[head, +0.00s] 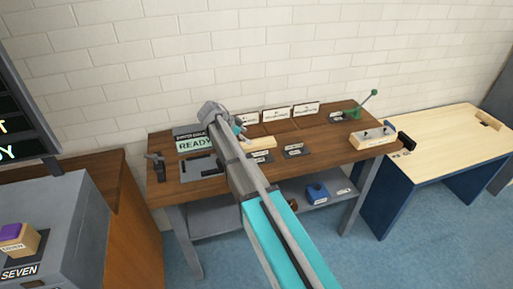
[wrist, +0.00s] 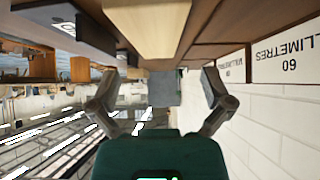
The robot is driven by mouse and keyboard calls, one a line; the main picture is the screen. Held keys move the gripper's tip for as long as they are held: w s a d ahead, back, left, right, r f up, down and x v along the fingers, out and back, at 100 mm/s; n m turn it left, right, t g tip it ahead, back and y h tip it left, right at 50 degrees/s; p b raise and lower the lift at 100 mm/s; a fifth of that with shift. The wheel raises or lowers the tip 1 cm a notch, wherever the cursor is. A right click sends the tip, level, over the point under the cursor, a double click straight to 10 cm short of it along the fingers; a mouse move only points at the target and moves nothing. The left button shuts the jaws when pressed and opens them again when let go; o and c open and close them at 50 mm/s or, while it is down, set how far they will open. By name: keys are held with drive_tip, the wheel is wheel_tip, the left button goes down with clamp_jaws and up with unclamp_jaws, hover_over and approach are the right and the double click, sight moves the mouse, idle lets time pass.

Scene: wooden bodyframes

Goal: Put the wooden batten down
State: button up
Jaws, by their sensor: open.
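The wooden batten (head: 262,142) is a pale block on the brown workbench (head: 215,187), in front of the standing signs and just right of my gripper (head: 240,128). In the wrist view the pale batten (wrist: 150,28) is at the top centre, lying against the brown bench surface. My gripper (wrist: 168,80) is open, with its two fingers spread wide and nothing between them. The batten appears apart from the fingers. My arm hides part of the bench and the batten's left end in the head view.
A sign marked in millimetres (wrist: 286,50) stands close on the right in the wrist view. A READY display (head: 194,145) is left of my arm. A green lever device (head: 362,108) and pale block with knobs (head: 373,137) are at the right. A blue item (head: 317,193) lies on the lower shelf.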

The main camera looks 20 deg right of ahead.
sight(257, 142)
drive_tip(key=shift+d+f, duration=0.1)
idle(0.3)
drive_tip(key=b+x, duration=0.2)
drive_tip(key=shift+s+d+f, duration=0.2)
drive_tip(key=shift+s+f, duration=0.05)
drive_tip(key=shift+f, duration=0.15)
drive_tip(key=shift+b+x, duration=0.9)
drive_tip(key=shift+x, duration=0.15)
drive_tip(key=shift+r, duration=0.1)
drive_tip(key=c, duration=1.2)
drive_tip(key=shift+r, duration=0.2)
